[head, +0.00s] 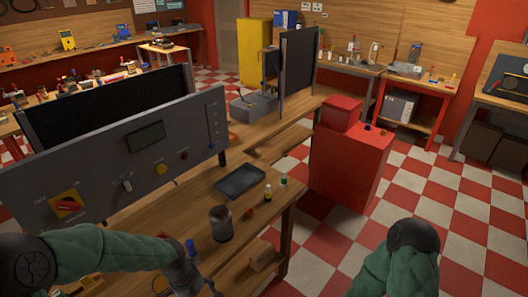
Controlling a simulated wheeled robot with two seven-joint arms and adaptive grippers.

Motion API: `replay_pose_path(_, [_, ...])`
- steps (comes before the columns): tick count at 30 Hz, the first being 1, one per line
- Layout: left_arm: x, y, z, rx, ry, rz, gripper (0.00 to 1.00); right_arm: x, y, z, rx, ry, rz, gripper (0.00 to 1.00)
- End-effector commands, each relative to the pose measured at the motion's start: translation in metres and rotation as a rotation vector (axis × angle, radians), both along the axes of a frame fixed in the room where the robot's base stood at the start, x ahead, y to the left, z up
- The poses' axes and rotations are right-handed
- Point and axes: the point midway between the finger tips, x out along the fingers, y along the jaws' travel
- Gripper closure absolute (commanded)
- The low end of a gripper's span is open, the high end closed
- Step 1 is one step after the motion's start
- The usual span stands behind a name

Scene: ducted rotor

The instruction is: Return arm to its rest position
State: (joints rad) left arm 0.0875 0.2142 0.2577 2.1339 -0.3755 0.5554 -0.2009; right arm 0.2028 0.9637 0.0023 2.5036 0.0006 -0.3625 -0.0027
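My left arm (115,246), in a green sleeve, comes in from the left across the front of the wooden bench. Its grey gripper (205,286) is low in the head view near the bottom edge, over the near part of the bench. The fingers are too small and dark to tell whether they are open or shut, and no held object can be made out. My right arm (398,262) shows only as a bent green section with a dark round joint at the lower right, over the floor. My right gripper is out of view.
A grey control panel (115,160) stands at the bench's left. A dark cylinder (221,223), a black tray (240,181) and small bottles (268,192) are on the bench (195,200). A red cabinet (350,165) stands beyond. The checkered floor (440,215) at right is clear.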

Motion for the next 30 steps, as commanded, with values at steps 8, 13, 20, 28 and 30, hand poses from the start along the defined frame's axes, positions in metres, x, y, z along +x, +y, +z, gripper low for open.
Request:
replay_pose_path(8, [-0.025, -0.048, -0.081, -0.128, 0.050, 0.170, 0.19, 0.000, 0.000, -0.003, 0.000, 0.000, 0.000, 0.60])
replay_pose_path(13, [-0.050, -0.074, -0.132, -0.186, 0.082, 0.327, 0.19, 0.000, 0.000, -0.005, 0.000, 0.000, 0.000, 0.60])
replay_pose_path(20, [-0.089, -0.093, -0.183, -0.203, 0.115, 0.526, 0.19, 0.000, 0.000, -0.008, 0.000, 0.000, 0.000, 0.60])
replay_pose_path(28, [-0.105, -0.096, -0.200, -0.193, 0.121, 0.608, 0.19, 0.000, 0.000, -0.008, 0.000, 0.000, 0.000, 0.60])
replay_pose_path(30, [-0.105, -0.096, -0.200, -0.193, 0.121, 0.608, 0.19, 0.000, 0.000, -0.008, 0.000, 0.000, 0.000, 0.60])
